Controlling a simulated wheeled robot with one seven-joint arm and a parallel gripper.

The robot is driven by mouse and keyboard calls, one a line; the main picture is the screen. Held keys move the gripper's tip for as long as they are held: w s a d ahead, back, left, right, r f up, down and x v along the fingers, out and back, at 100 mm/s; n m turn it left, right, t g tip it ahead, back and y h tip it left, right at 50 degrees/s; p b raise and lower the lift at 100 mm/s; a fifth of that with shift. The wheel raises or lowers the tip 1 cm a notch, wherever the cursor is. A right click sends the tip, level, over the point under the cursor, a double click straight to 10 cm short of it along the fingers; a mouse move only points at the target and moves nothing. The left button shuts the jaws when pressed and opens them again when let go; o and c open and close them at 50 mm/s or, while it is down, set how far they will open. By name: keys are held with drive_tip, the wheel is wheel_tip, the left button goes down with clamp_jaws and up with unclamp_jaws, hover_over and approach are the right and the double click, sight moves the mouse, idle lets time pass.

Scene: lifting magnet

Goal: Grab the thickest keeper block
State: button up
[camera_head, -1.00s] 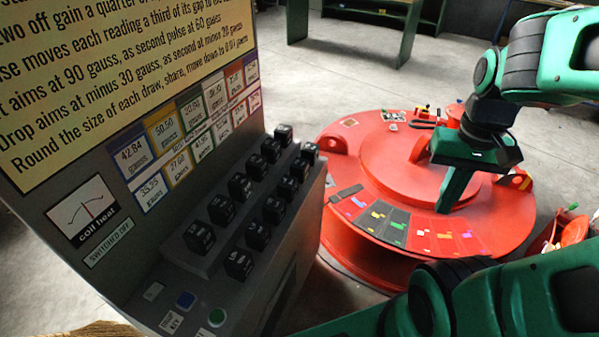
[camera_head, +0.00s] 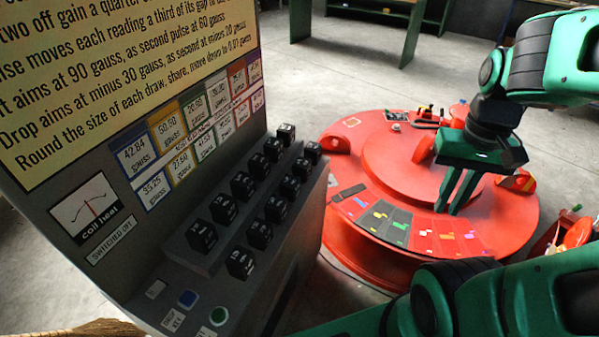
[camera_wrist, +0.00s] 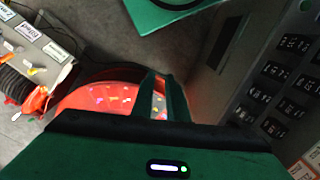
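My gripper (camera_head: 449,208) is over the red round magnet (camera_head: 345,226), pointing down with its two green fingers apart and nothing visible between them. The fingers also show in the wrist view (camera_wrist: 159,80), with the magnet's red top below. Small coloured pieces (camera_head: 380,215) lie on dark and red panels along the magnet's near rim. Several black labelled blocks stand in two rows on the grey console, one of them at the near end (camera_head: 240,263). I cannot tell which objects are keeper blocks or which is thickest.
The grey console (camera_head: 150,262) with a yellow text screen (camera_head: 100,80) and gauss readouts fills the left. A red bin (camera_head: 562,240) stands right. Open floor lies behind the magnet.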

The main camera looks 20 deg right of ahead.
drive_tip(key=o, duration=0.5)
drive_tip(key=shift+s+r, duration=0.2)
drive_tip(key=shift+s, duration=0.15)
drive_tip(key=o, duration=0.7)
drive_tip(key=w+f+n, duration=0.3)
drive_tip(key=w+n, duration=0.2)
drive_tip(key=w, duration=0.3)
drive_tip(key=shift+w+a+f+t+y, duration=0.3)
drive_tip(key=shift+w+a+t+y, duration=0.05)
drive_tip(key=shift+a+t+y, duration=0.05)
drive_tip(key=n+t+y, duration=0.8)
drive_tip(key=n+y, duration=0.1)
drive_tip(key=n, duration=0.2)
approach(309, 166)
drive_tip(key=w+a, duration=0.1)
drive_tip(key=w, duration=0.1)
drive_tip(key=x, duration=0.5)
drive_tip(key=shift+a+f, duration=0.25)
drive_tip(key=shift+f, duration=0.25)
drive_tip(key=shift+x, duration=2.65)
